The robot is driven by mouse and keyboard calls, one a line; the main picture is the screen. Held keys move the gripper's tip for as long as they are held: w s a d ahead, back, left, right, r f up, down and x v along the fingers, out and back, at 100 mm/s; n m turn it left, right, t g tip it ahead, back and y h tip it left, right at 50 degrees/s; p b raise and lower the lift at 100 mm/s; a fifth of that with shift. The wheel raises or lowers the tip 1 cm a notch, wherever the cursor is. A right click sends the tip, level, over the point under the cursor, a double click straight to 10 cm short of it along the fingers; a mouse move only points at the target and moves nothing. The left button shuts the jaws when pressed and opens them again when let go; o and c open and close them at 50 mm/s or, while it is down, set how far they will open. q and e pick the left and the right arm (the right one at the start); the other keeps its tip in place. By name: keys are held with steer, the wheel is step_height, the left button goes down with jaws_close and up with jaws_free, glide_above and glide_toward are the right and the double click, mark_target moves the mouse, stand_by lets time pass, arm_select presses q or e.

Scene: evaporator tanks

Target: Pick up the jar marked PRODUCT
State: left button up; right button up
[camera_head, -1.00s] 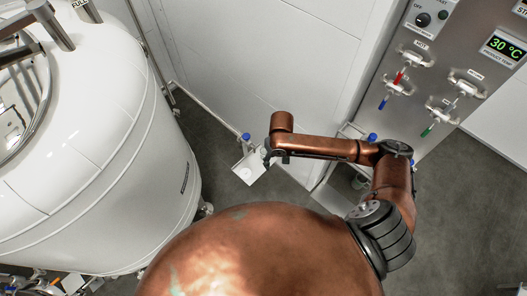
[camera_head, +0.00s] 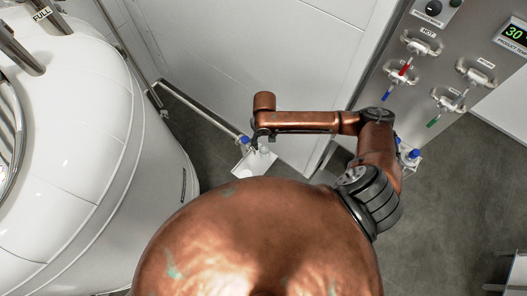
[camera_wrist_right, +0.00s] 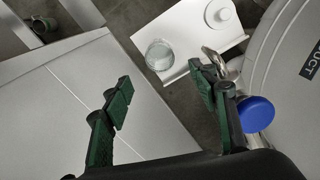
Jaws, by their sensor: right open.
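A small clear glass jar (camera_wrist_right: 160,55) with pale contents stands on a white shelf (camera_wrist_right: 187,40) in the right wrist view. I can read no marking on the jar. In the head view the shelf (camera_head: 243,166) shows beside the white tank, with the jar (camera_head: 264,146) at its edge, partly covered by my gripper. My right gripper (camera_wrist_right: 160,84) is open and empty; its green-padded fingers point toward the jar, which appears beyond the gap between them. In the head view this gripper (camera_head: 262,134) is mostly hidden by my wrist. My left gripper is not in view.
A white tank (camera_head: 80,150) stands at left; its label (camera_wrist_right: 309,60) shows the letters "DUCT". A blue-capped valve (camera_wrist_right: 256,113) is close beside my right finger. A white round lid (camera_wrist_right: 221,14) lies on the shelf. A white panel (camera_head: 270,60) stands behind; a control panel with valves is at right.

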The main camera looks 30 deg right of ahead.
glide_toward(264, 152)
steer(key=shift+s+a+f, duration=0.35)
steer(key=shift+s+f, duration=0.1)
steer(key=shift+s, duration=0.25)
steer(key=shift+f, duration=0.9)
step_height(264, 152, down, 4)
steer(key=shift+f, duration=0.1)
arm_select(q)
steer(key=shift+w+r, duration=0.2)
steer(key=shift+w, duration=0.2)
arm_select(e)
steer(key=c, duration=1.4)
